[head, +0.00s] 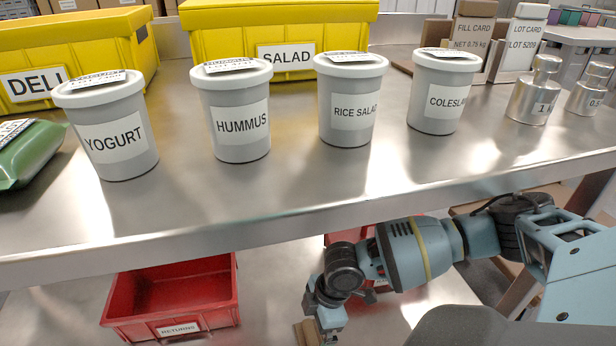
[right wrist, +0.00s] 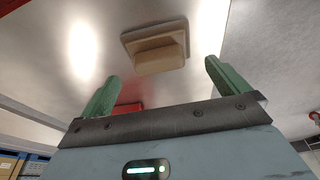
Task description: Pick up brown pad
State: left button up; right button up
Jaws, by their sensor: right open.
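The brown pad (right wrist: 158,50) shows in the right wrist view as a tan block with a wider, darker base, against a shiny metal surface. My right gripper (right wrist: 161,74) is open, with its green fingers apart. The pad appears beyond the fingertips and roughly between them, and I see no contact. In the head view a small part of the brown pad (head: 304,334) shows at the bottom edge beside my right gripper (head: 326,318), below the counter. The rest of it is cut off there. My left gripper is not in view.
The metal counter (head: 230,208) overhangs the lower level. It holds labelled tubs, such as hummus (head: 242,135), yellow crates (head: 285,60) and metal weights (head: 536,98). Below, a red returns bin (head: 180,300) stands left of my right arm. Another red bin lies partly behind the arm.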

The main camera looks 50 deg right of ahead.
aim_at(310, 332)
jog(key=shift+w+a+f, duration=0.1)
jog(key=shift+f, duration=0.3)
jog(key=b+x, duration=0.3)
jog(key=x, duration=0.2)
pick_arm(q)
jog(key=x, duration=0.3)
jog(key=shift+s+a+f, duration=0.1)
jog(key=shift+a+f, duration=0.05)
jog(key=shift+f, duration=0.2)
pick_arm(e)
jog(key=shift+r, duration=0.1)
jog(key=c, duration=0.7)
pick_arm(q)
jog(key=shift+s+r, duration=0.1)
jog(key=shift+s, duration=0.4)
pick_arm(e)
jog(key=shift+r, duration=0.15)
